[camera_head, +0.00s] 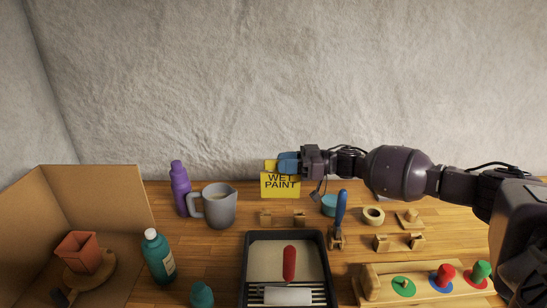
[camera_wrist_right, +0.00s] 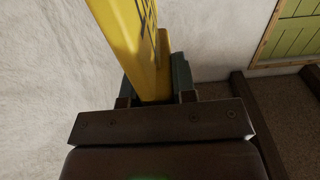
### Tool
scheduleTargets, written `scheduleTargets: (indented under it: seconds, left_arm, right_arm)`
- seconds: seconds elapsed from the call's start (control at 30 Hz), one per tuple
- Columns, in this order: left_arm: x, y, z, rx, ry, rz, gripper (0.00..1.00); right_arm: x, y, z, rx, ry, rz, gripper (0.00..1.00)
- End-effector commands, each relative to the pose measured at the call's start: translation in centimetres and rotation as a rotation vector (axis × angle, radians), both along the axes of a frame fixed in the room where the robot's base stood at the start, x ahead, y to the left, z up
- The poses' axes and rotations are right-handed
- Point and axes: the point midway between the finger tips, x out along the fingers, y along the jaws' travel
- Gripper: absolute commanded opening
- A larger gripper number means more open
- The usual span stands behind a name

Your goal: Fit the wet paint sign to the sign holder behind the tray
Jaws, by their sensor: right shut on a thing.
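The yellow wet paint sign (camera_head: 280,188) is upright, its lettering facing me, above the back of the workbench. My right gripper (camera_head: 286,162) is shut on its top edge. In the right wrist view the sign (camera_wrist_right: 135,40) sits between the fingers of my right gripper (camera_wrist_right: 156,84). The sign holder (camera_head: 265,218), two small slotted wooden blocks, stands behind the black tray (camera_head: 245,262), below the sign. A gap shows between sign and holder. A roller with a red handle (camera_head: 289,263) lies in the tray. My left gripper is out of view.
A grey jug (camera_head: 219,207) and purple bottle (camera_head: 180,188) stand left of the holder. A blue-handled brush (camera_head: 340,210) and more wooden blocks (camera_head: 381,242) are to the right. A cardboard box (camera_head: 95,185) and teal bottle (camera_head: 158,257) stand at the left.

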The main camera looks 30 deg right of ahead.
Motion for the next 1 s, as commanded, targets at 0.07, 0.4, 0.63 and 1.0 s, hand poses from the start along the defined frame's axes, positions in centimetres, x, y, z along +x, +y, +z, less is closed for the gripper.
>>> scheduleTargets:
  seconds: [0.07, 0.4, 0.63, 1.0]
  left_arm:
    - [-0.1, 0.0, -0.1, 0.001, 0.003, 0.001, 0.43]
    - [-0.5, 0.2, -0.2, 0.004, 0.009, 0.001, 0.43]
    - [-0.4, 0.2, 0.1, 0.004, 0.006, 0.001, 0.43]
    - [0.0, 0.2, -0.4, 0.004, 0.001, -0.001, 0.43]
  right_arm:
    - [-0.2, -0.4, -0.3, 0.000, 0.000, 0.009, 0.01]
    - [-0.3, -0.6, -0.4, 0.001, -0.001, 0.017, 0.01]
    - [-0.3, -0.6, -0.3, 0.001, -0.001, 0.017, 0.01]
    - [-0.3, -0.6, -2.6, -0.001, 0.004, 0.016, 0.01]
